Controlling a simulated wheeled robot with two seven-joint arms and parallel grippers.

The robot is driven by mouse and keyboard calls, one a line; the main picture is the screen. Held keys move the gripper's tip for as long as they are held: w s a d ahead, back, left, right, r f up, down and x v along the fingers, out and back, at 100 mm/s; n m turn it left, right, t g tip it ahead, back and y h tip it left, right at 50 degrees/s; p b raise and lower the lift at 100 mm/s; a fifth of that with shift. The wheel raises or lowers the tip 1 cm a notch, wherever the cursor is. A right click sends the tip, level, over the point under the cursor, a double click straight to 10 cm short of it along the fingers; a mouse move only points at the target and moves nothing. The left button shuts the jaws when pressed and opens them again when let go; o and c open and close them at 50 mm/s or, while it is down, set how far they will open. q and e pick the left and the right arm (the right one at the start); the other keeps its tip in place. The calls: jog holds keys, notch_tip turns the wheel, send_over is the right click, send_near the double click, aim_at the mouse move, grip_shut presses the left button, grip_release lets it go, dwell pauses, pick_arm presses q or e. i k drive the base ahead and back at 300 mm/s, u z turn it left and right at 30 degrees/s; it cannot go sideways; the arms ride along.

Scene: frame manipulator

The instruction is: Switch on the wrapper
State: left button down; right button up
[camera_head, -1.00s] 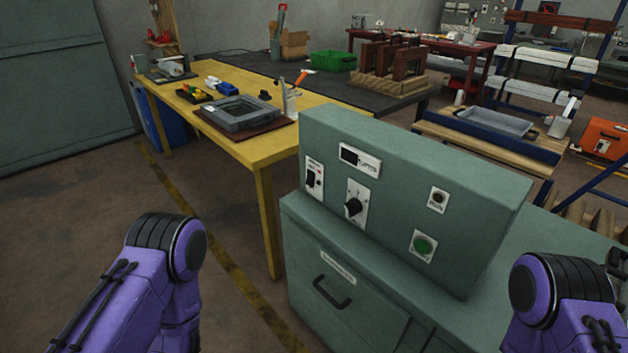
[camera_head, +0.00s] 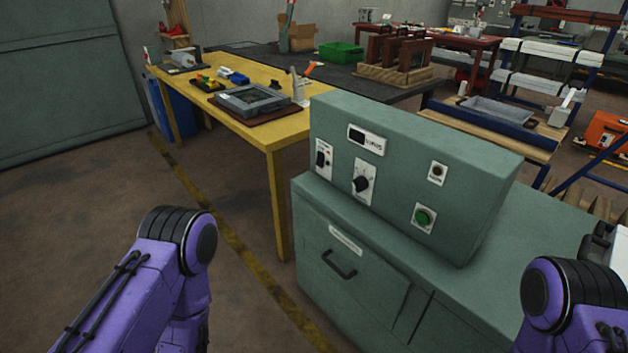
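The wrapper's grey-green control box (camera_head: 400,180) stands on a grey-green cabinet (camera_head: 350,262) in front of me. Its front has a black rocker switch (camera_head: 321,158) at the left and a small dark display (camera_head: 366,139) at the top. A black rotary knob (camera_head: 362,184) sits below the display. A green round button (camera_head: 423,217) and a small dark round fitting (camera_head: 437,172) are at the right. I cannot tell the rocker's position. My purple arms show at the lower left and lower right, clear of the panel. Both grippers are outside the view.
A yellow table (camera_head: 262,132) with a grey frame (camera_head: 252,100) stands behind the box at the left. A dark table (camera_head: 330,82) with a green crate (camera_head: 341,53) is farther back. Open floor (camera_head: 90,230) lies at the left. A drawer handle (camera_head: 339,264) juts from the cabinet.

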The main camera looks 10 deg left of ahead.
aim_at(320, 160)
jog(key=k, duration=1)
jog(key=u, duration=0.4)
jog(key=i, duration=0.6)
jog(key=u, duration=0.65)
jog(key=i, duration=0.9)
jog(key=z, duration=0.85)
jog(key=i, duration=0.8)
jog(key=z, duration=0.8)
